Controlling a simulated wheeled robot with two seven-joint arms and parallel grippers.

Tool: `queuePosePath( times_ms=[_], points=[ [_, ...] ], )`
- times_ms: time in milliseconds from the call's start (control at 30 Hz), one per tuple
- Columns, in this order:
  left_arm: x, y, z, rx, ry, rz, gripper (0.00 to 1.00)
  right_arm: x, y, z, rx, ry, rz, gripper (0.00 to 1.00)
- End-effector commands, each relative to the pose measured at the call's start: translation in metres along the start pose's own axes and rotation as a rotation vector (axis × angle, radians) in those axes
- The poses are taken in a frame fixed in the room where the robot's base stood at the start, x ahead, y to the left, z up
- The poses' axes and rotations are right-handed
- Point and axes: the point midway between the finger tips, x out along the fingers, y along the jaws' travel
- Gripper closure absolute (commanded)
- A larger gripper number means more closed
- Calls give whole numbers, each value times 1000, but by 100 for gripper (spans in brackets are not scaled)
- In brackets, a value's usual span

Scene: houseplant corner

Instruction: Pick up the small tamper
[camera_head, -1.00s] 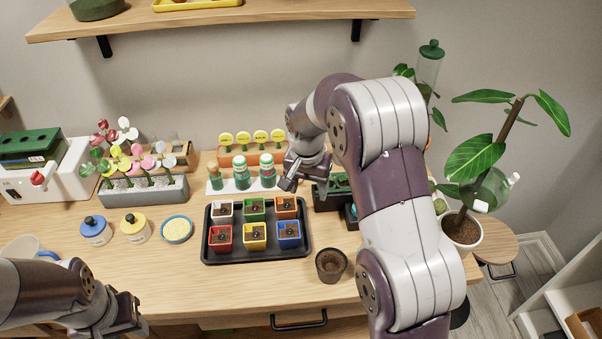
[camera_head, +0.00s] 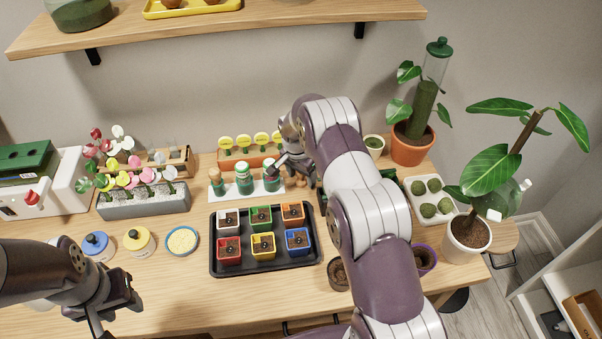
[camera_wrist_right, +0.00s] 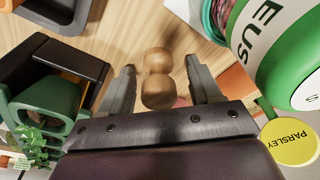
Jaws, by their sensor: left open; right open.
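The small tamper (camera_wrist_right: 158,92) is a light wooden piece with rounded, stacked knobs. In the right wrist view it stands between the two fingers of my right gripper (camera_wrist_right: 160,72), with a visible gap on each side. The gripper is open around it, not closed on it. In the head view my right gripper (camera_head: 282,164) is at the back of the table, just right of the green-labelled bottles, and my arm hides much of that spot. My left gripper (camera_head: 118,304) is open and empty over the front left of the table.
A green-and-white bottle (camera_wrist_right: 285,50) stands close beside the right gripper, with a yellow parsley tag (camera_wrist_right: 290,142) below it in that view. A dark green holder (camera_wrist_right: 45,110) is on the other side. The black tray (camera_head: 222,268) of coloured pots lies in front.

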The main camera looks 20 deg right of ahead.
Motion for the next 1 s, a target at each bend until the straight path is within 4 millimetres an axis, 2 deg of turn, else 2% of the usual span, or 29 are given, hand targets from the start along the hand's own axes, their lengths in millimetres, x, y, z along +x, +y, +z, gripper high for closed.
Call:
queuePosePath(
  times_ms=[167, 267, 300, 367, 733, 867, 967, 1000],
  points=[
    [1, 0, 0, 0, 0, 0, 57, 0, 0, 0, 0, 1, -2, 36],
    [1, 0, 0, 0, 0, 0, 57, 0, 0, 0, 0, 1, -2, 66],
    [1, 0, 0, 0, 0, 0, 57, 0, 0, 0, 0, 1, -2, 79],
    [1, 0, 0, 0, 0, 0, 57, 0, 0, 0, 0, 1, -2, 96],
    [3, 0, 0, 0, 0, 0, 57, -5, -1, -1, 0, 2, -3, 96],
    [11, 0, 1, 0, 0, 0, 57, -20, -1, -4, 1, 3, -5, 96],
    [19, 0, 2, 0, 0, 0, 57, -41, 0, -8, 2, 4, -7, 96],
    [20, 0, 3, 0, 0, 0, 57, -45, 11, -13, 5, 2, -4, 96]
  ],
)
